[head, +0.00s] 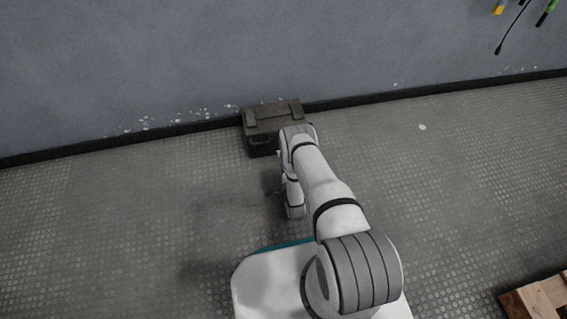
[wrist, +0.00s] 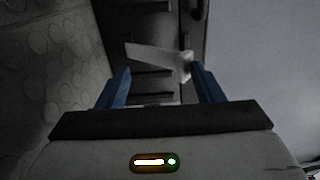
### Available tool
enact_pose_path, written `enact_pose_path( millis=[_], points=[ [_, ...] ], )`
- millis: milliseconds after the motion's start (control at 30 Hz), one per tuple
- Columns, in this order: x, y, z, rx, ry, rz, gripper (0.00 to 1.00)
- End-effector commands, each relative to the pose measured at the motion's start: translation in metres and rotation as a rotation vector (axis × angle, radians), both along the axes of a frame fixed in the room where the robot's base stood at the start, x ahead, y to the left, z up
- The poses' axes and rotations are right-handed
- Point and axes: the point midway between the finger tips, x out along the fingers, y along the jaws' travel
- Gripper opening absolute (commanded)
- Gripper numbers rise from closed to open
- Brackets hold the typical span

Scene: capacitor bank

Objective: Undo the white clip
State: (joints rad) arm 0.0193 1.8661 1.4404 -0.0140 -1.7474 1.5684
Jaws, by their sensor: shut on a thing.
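The white clip (wrist: 158,56) is a pale, flat, tapered piece in the wrist view. It lies against the dark case at the top centre, its wide end by my right-hand finger. My gripper (wrist: 161,70) has two blue fingers, one at each side of the clip, and is shut on it. The dark grey-green case (head: 262,128) stands on the floor against the wall in the head view, just beyond my arm's end. The clip cannot be made out in the head view, and my arm hides part of the case's right side.
The grey wall (head: 150,60) rises right behind the case. Tools with yellow and green handles (head: 545,12) hang at the upper right. A wooden pallet (head: 540,300) lies at the lower right. The studded floor (head: 110,230) is clear to the left.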

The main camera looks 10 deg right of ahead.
Motion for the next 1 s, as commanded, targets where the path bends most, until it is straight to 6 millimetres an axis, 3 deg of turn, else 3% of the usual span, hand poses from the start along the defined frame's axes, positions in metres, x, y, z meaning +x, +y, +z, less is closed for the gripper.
enact_pose_path(
  millis=[33,100,500,1000],
  points=[
    [-0.001,-0.001,-0.008,0.000,0.018,-0.004,0.48],
    [-0.001,-0.001,-0.007,0.000,0.018,-0.004,0.51],
    [-0.001,-0.001,-0.004,0.000,0.010,-0.004,0.48],
    [-0.021,-0.001,-0.021,0.000,0.008,-0.004,0.32]
  ],
)
